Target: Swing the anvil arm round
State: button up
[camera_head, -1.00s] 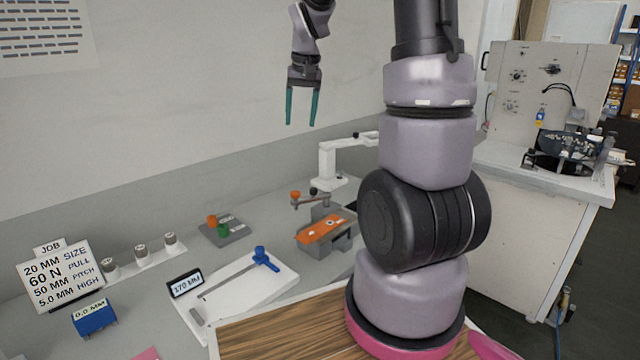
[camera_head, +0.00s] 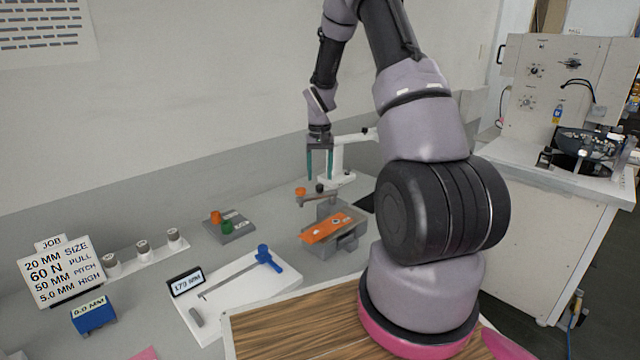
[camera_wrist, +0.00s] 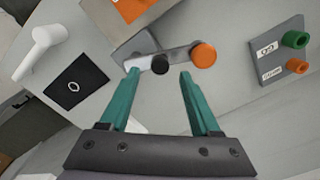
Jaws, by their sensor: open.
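The anvil arm appears as a short grey arm (camera_head: 316,199) with an orange knob (camera_head: 300,191) at its left end and a black knob beside it. It stands behind a grey block carrying an orange plate (camera_head: 326,228). In the wrist view, the orange knob (camera_wrist: 203,54) and black knob (camera_wrist: 160,64) lie just beyond the fingertips. My gripper (camera_head: 319,178) has teal fingers pointing down, above the arm and in front of the white post. It is open and empty in the wrist view (camera_wrist: 158,74), apart from the knobs.
A white post with a horizontal top (camera_head: 338,160) stands close behind my gripper. A grey plate with orange and green knobs (camera_head: 229,227) is to the left. A white board with a blue-handled tool (camera_head: 267,258) lies in front. A job sign (camera_head: 59,270) stands at far left.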

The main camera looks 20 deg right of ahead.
aim_at(320, 185)
jog(key=shift+f, duration=1.95)
grip_shut()
